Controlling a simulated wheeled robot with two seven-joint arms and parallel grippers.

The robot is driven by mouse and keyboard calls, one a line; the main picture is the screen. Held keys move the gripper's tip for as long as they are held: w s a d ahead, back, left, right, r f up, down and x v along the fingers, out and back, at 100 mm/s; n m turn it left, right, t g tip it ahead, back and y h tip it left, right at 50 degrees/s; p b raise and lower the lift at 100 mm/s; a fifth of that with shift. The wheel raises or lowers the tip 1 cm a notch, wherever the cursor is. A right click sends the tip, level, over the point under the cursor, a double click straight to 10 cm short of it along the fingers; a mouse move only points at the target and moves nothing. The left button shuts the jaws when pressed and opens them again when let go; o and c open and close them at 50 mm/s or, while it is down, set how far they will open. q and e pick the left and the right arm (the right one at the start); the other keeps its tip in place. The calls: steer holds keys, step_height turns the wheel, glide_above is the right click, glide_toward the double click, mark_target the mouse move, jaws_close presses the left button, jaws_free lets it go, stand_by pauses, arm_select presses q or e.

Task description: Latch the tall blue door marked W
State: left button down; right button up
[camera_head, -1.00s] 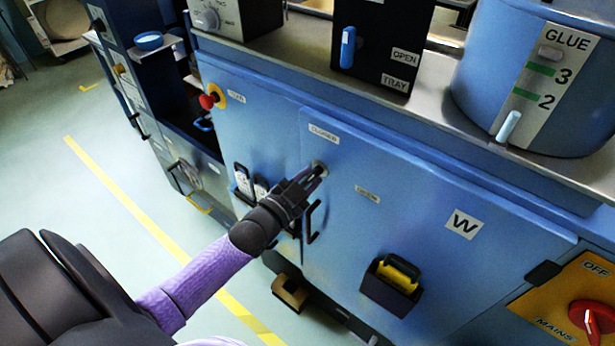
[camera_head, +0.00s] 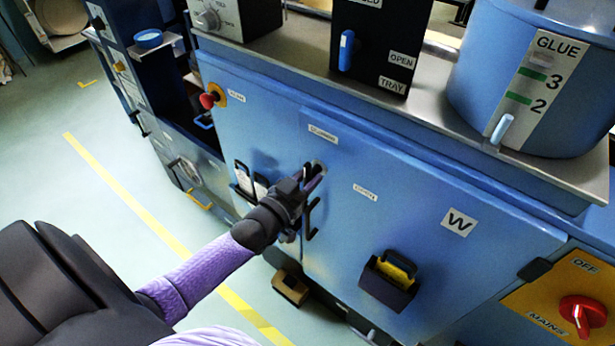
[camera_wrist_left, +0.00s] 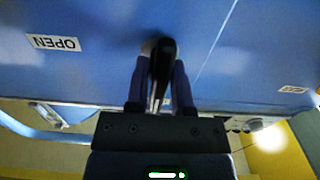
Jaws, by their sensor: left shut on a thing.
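The tall blue door marked W (camera_head: 420,230) fills the middle of the head view, its face about level with the panel to its left. Its latch handle (camera_wrist_left: 163,58) is a dark lever on a round mount near the door's upper left edge, under a small label (camera_head: 323,134). My left gripper (camera_head: 313,176) is shut on this handle; the wrist view shows the two fingers on either side of it. The fingers hide part of the handle. A label reading OPEN (camera_wrist_left: 53,43) sits beside it in the wrist view. My right gripper is not in view.
A black pull handle (camera_head: 312,218) is just below the gripper. A dark holder with a yellow item (camera_head: 390,280) hangs on the door. A red mains switch (camera_head: 583,312) is at lower right, a red knob (camera_head: 208,100) at left. Floor is free at left.

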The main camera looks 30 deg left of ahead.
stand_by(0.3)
arm_select(q)
steer(key=c, duration=0.5)
jaws_free()
steer(key=shift+s, duration=0.15)
steer(key=s, duration=0.3)
steer(key=s+p, duration=0.1)
steer(key=s, duration=0.5)
steer(key=shift+s+a, duration=0.35)
steer(key=shift+a, duration=0.05)
